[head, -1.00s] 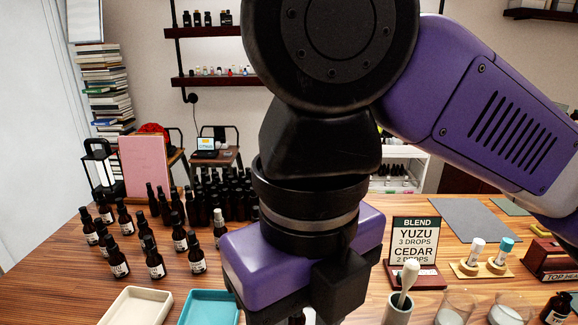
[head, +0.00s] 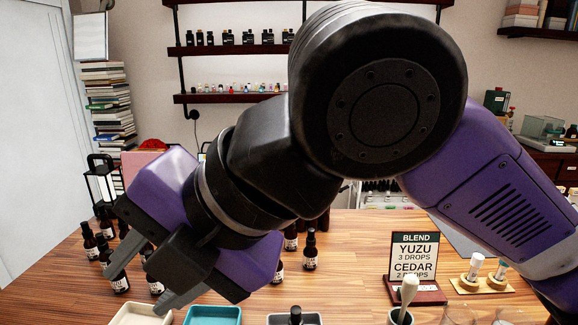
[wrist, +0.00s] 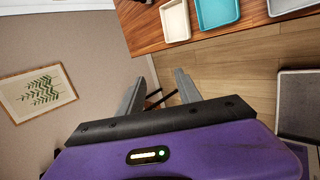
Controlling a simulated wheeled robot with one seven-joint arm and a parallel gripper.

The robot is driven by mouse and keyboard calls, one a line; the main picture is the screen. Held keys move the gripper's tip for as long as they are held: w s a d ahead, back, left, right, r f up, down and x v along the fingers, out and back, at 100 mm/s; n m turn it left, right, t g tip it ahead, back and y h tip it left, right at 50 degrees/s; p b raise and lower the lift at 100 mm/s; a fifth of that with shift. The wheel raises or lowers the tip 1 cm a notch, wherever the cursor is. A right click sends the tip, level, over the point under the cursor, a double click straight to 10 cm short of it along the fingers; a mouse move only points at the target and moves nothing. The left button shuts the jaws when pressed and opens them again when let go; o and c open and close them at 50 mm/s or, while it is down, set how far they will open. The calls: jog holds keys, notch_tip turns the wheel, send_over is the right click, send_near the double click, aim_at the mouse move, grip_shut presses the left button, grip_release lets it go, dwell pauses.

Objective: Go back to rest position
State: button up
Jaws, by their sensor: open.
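My gripper (head: 138,288) is at the left in the head view, tilted toward the lower left. Its two grey fingers are apart with nothing between them. In the wrist view the open fingers (wrist: 160,92) show against the floor, beyond the table edge. My purple arm bends across the upper right of the head view and hides part of the table and the bottles behind it.
A cream tray (head: 121,317), a teal tray (head: 190,317) and a grey tray (head: 316,319) line the front of the table (head: 345,262). A dark bottle (head: 296,315) is at the grey tray. Dark bottles stand behind. A blend sign (head: 414,256) and a pestle (head: 408,290) are right.

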jog(key=w+a+r+m+t+y, duration=0.2)
jog(key=w+r+m+t+y, duration=0.15)
jog(key=r+m+y, duration=0.5)
jog(key=w+d+r+m+t+y, duration=0.2)
jog(key=w+d+m+t, duration=0.3)
jog(key=d+m+t, duration=0.25)
jog(key=d+f+m+t+h, duration=1.05)
jog(key=d+m, duration=0.35)
jog(key=m, duration=0.2)
jog(key=s+d+f+m+g+h, duration=0.1)
jog(key=s+d+f+m+h, duration=0.3)
jog(key=f, duration=0.4)
jog(key=s+d+f+m+g+h, duration=0.1)
jog(key=s+d+f+h, duration=0.4)
jog(key=f, duration=0.3)
jog(key=s+d+f+n+g, duration=0.1)
jog(key=s+d+f+g, duration=0.1)
jog(key=s+f, duration=0.6)
jog(key=s+d+f+n+g, duration=0.1)
jog(key=s+f+g, duration=0.4)
jog(key=s, duration=0.9)
notch_tip(320, 180, down, 3)
jog(key=shift+s+d+r+n, duration=0.1)
jog(key=shift+s+d+n, duration=0.2)
jog(key=shift+d, duration=0.4)
